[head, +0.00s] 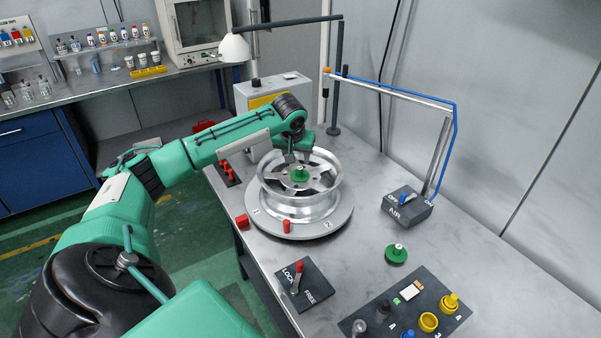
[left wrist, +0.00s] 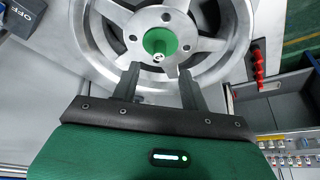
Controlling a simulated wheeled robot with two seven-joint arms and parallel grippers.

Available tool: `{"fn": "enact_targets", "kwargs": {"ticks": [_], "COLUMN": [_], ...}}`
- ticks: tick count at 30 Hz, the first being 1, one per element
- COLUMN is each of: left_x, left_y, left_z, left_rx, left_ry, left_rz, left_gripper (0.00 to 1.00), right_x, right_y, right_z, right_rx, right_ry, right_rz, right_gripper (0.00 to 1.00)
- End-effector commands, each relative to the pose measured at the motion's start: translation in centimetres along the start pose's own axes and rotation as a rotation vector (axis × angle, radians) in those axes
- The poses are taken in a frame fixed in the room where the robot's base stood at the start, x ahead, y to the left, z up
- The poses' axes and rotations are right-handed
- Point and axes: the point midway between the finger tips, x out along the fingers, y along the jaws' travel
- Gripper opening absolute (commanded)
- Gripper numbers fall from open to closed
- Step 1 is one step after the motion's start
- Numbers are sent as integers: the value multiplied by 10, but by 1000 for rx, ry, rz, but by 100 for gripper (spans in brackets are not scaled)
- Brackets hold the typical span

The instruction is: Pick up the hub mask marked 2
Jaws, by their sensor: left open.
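A green round piece with a pale knob (head: 299,174) sits at the centre of the silver wheel (head: 318,205). In the left wrist view this green piece (left wrist: 170,42) lies just beyond my fingertips. A second green round piece (head: 396,254) lies on the bench to the right of the wheel. My left gripper (head: 297,157) is over the wheel, just behind the central green piece. In the left wrist view my left gripper (left wrist: 159,76) is open, with nothing between its fingers. My right gripper is out of view.
The wheel rests on a round grey turntable (head: 288,232). A lock lever box (head: 303,287), an air switch box (head: 407,206) and a dark panel (head: 411,293) with coloured pieces stand on the bench. A lamp post (head: 338,80) rises behind.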

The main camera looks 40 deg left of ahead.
Motion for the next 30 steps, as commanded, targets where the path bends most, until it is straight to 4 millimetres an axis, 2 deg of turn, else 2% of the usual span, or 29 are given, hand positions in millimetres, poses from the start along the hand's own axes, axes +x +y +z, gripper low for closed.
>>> {"fn": "enact_targets", "kwargs": {"ticks": [2,5,10,13,21,25,30], "left_x": [12,24,34,44,78,83,83], "left_y": [0,0,0,-1,-2,-2,-2], "left_z": [-1,0,-1,-2,-3,-2,-2], "left_rx": [-1,-1,0,0,1,2,2], "left_ry": [-2,-1,0,-2,-1,2,2], "left_rz": [0,0,0,-1,0,1,1], "left_gripper": [45,45,45,45,45,45,43], "right_x": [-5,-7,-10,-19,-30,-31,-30], "right_y": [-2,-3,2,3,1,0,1], "right_z": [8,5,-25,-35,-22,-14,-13], "right_rx": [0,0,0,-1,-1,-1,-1], "right_ry": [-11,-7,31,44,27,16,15], "right_rz": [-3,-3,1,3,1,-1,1], "right_gripper": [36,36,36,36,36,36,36]}}
